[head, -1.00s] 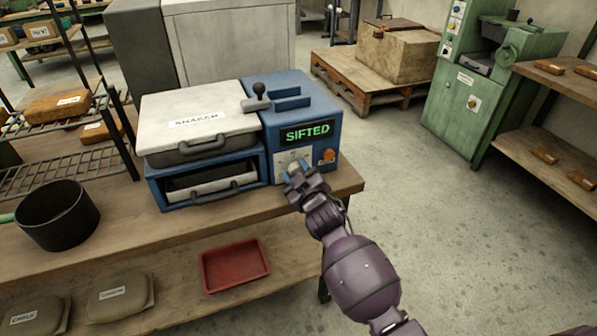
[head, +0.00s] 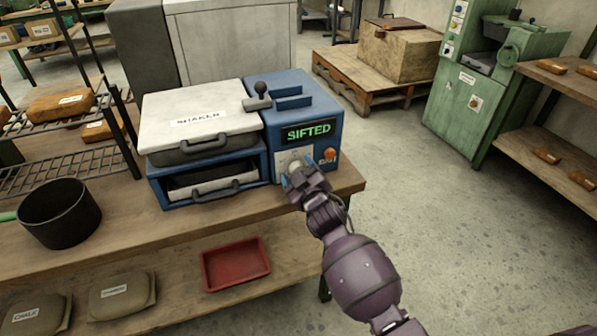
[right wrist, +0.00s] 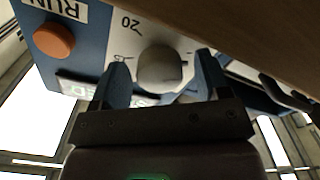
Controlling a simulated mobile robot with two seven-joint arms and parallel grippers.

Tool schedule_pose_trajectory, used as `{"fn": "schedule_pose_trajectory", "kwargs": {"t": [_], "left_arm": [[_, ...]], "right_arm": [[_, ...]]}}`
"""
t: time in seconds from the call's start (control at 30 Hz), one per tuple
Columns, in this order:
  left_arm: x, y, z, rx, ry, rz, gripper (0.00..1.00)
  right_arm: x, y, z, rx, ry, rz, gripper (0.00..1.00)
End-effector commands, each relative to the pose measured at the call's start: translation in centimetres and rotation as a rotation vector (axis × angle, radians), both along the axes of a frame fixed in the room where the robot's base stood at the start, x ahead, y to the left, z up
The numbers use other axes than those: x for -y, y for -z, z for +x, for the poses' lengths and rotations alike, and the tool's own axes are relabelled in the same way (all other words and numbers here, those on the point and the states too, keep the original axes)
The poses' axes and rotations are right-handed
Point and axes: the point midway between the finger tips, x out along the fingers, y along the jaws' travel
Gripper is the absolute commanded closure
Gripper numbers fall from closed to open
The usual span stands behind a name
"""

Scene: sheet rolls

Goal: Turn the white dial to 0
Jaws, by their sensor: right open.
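The white dial (right wrist: 160,68) is on the pale panel of the blue shaker machine (head: 302,118), below its green "SIFTED" display (head: 308,132). In the right wrist view the dial sits between the two fingers of my right gripper (right wrist: 163,85), which is open around it. I cannot tell whether a finger touches it. A "20" mark shows beside the dial; where the dial points is unclear. In the head view my right gripper (head: 300,176) is in front of the panel and hides part of the dial (head: 295,165). My left gripper is not in view.
An orange button (head: 329,154), labelled "RUN" in the wrist view, is right of the dial. The wooden bench edge (head: 345,185) lies close under the panel. A black pot (head: 60,213) stands at left, and a red tray (head: 235,264) lies on the lower shelf.

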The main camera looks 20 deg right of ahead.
Motion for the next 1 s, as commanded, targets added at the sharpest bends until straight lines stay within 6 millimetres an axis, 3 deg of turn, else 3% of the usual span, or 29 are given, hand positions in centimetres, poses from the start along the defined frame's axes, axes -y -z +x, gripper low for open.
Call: {"fn": "schedule_pose_trajectory", "kwargs": {"t": [0.23, 0.7, 1.0], "left_arm": [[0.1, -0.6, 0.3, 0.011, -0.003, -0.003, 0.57], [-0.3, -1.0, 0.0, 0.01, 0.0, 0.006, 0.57], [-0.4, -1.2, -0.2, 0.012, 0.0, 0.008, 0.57]], "right_arm": [[0.1, -0.1, -1.8, 0.001, 0.001, 0.001, 0.31], [0.3, 0.0, -9.1, -0.001, 0.001, 0.0, 0.31], [0.3, 0.0, -10.8, 0.001, -0.001, 0.0, 0.31]]}}
